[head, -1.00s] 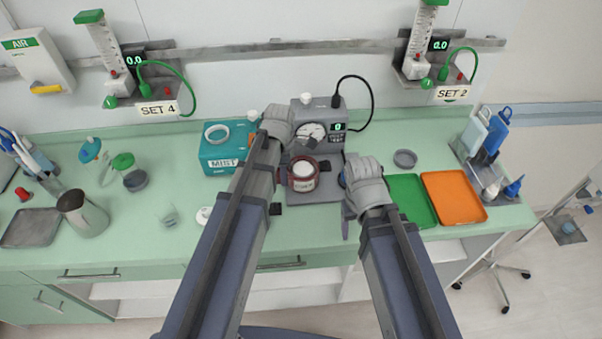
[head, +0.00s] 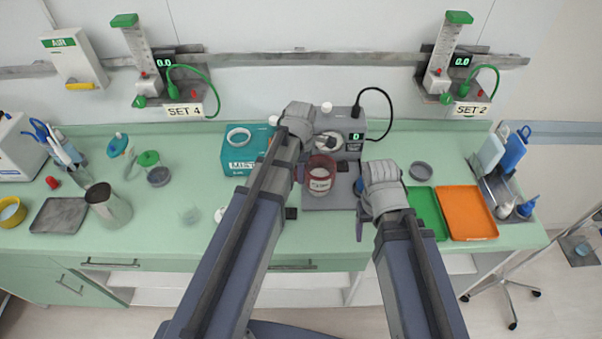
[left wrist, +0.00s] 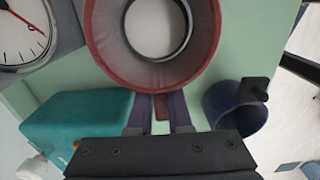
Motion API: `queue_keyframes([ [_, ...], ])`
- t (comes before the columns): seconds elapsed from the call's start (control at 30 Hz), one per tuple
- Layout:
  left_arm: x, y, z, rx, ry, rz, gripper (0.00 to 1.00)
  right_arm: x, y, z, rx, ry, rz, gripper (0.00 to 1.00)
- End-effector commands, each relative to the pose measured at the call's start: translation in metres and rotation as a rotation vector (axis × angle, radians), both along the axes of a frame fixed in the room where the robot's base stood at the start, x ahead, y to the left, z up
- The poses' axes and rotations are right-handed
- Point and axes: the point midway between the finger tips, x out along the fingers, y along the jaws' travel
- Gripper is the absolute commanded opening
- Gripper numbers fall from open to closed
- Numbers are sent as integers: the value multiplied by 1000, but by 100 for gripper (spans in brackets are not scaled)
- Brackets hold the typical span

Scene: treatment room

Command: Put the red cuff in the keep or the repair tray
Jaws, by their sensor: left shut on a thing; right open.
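The red cuff (head: 320,164) is a ring with a label on its side, in front of the gauge unit (head: 352,125) in the head view. In the left wrist view, the cuff (left wrist: 100,45) fills the top middle, with a pale disc inside its opening. My left gripper (left wrist: 160,112) is shut on a small red tab at the cuff's near side. Whether the cuff touches the plate below is unclear. My right gripper (head: 362,190) is open and empty, right of the cuff. A green tray (head: 428,210) and an orange tray (head: 467,212) lie right of it, without readable labels.
A teal box (head: 240,160) stands left of my left gripper. A dark blue cuff (left wrist: 235,108) with a black tab shows in the left wrist view. A grey round dish (head: 421,171) sits behind the green tray. A metal jug (head: 108,205) stands at left.

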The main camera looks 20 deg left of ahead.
Motion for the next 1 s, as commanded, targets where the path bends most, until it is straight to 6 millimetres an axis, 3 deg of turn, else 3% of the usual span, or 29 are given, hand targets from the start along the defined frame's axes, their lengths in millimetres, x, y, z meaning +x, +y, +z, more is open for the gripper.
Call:
queue_keyframes([
  [0.03, 0, 0, 17, 0, 0, 0, 0, 0, 0, 17, 0, 0, 0, 68],
  [0.3, 0, 0, 57, 0, 0, 0, 0, 0, 0, 57, 0, 0, 2, 68],
  [1.0, 0, 0, 82, 0, 0, 0, 0, 0, 0, 82, 0, 0, 1, 68],
])
